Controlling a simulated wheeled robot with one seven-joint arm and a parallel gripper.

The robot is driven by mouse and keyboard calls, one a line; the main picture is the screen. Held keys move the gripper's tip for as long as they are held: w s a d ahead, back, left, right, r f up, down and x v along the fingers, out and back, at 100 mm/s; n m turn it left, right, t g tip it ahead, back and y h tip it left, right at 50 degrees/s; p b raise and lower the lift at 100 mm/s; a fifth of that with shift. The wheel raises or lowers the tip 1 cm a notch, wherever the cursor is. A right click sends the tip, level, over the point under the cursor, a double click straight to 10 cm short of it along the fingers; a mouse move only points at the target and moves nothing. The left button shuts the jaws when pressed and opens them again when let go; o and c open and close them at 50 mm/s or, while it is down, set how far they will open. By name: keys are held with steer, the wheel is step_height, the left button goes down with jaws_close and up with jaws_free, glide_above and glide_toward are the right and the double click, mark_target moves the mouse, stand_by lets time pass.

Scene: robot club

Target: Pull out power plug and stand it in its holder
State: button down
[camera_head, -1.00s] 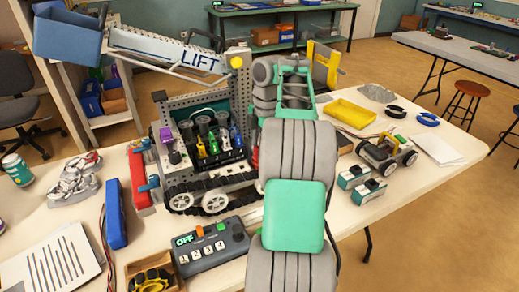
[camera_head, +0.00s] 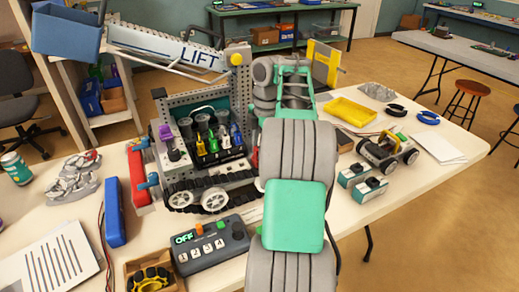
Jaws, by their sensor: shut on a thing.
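A tracked toy robot marked LIFT stands on the white table (camera_head: 352,225). On its front, several coloured plugs (camera_head: 213,141) stand in a black block (camera_head: 218,158): yellow, white, green and blue-purple ones show. A purple-topped piece (camera_head: 166,133) sits on a grey part to their left. I cannot tell which is the power plug or which part is its holder. My grey and teal arm crosses the right side of the tracked robot. My gripper is hidden behind the arm, so its jaws and anything in them do not show.
A control box (camera_head: 210,246) showing OFF lies in front of the tracked robot. A blue battery pack (camera_head: 115,212) and red part (camera_head: 138,180) lie left. A small wheeled car (camera_head: 388,153) and yellow tray (camera_head: 352,112) are right. The table's right front is bare.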

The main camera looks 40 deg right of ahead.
steer(key=c, duration=1)
jaws_free()
step_height(320, 180, up, 7)
steer(key=p, duration=0.7)
steer(key=shift+r, duration=0.1)
steer(key=a+r+m+t+p, duration=0.15)
steer(key=a+m, duration=0.25)
steer(key=a, duration=0.8)
steer(key=a+r+m+p, duration=0.2)
steer(key=a+r+m, duration=0.15)
steer(key=a, duration=0.75)
steer(key=s+a+f+m, duration=0.2)
steer(key=s, duration=0.1)
steer(key=s+a+f+m+t+h+p, duration=0.1)
steer(key=s+a+m, duration=0.2)
steer(key=s, duration=0.1)
steer(key=s+a+f+m, duration=0.2)
steer(key=s+a, duration=0.1)
steer(key=shift+s+a+f+p, duration=0.25)
steer(key=shift+s+f+p, duration=0.05)
steer(key=shift+p, duration=0.05)
